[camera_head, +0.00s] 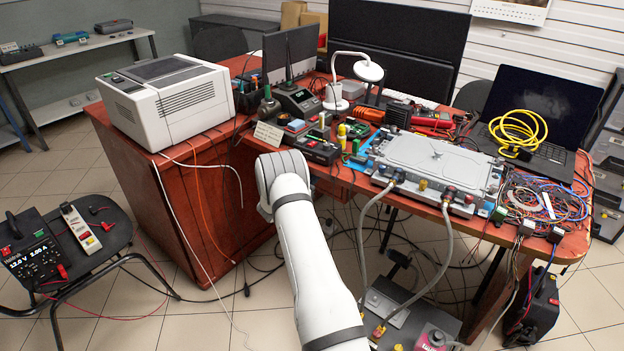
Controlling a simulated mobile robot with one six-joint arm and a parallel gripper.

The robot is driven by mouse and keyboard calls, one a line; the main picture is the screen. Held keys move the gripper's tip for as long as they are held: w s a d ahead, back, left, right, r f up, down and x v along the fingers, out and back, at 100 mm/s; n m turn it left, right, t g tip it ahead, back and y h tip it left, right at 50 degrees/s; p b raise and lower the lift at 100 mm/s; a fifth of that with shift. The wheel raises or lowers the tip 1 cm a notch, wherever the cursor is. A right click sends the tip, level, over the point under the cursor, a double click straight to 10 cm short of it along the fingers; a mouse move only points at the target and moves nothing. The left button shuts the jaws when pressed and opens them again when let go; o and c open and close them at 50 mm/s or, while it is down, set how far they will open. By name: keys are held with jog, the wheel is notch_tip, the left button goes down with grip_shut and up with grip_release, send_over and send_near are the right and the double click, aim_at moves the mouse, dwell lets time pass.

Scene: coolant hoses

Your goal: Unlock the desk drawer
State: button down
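The red-brown wooden desk (215,195) stands ahead, with a solid pedestal at its left end. I cannot make out a drawer front, lock or key; my arm covers part of the desk's front edge and the space below it. My white arm rises from the bottom middle and bends at a rounded joint close to the desk's front edge. My gripper is not visible; it may be hidden behind this joint. I cannot tell whether the arm touches the desk.
A white printer-like box (165,95) sits on the desk's left end. A stool (75,240) with a power supply stands left. Loose cables cross the floor.

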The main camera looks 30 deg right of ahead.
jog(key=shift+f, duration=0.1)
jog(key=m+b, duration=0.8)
jog(key=b, duration=0.3)
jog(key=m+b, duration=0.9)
jog(key=b, duration=0.2)
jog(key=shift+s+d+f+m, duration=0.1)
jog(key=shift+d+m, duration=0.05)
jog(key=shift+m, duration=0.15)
jog(key=shift+b, duration=0.35)
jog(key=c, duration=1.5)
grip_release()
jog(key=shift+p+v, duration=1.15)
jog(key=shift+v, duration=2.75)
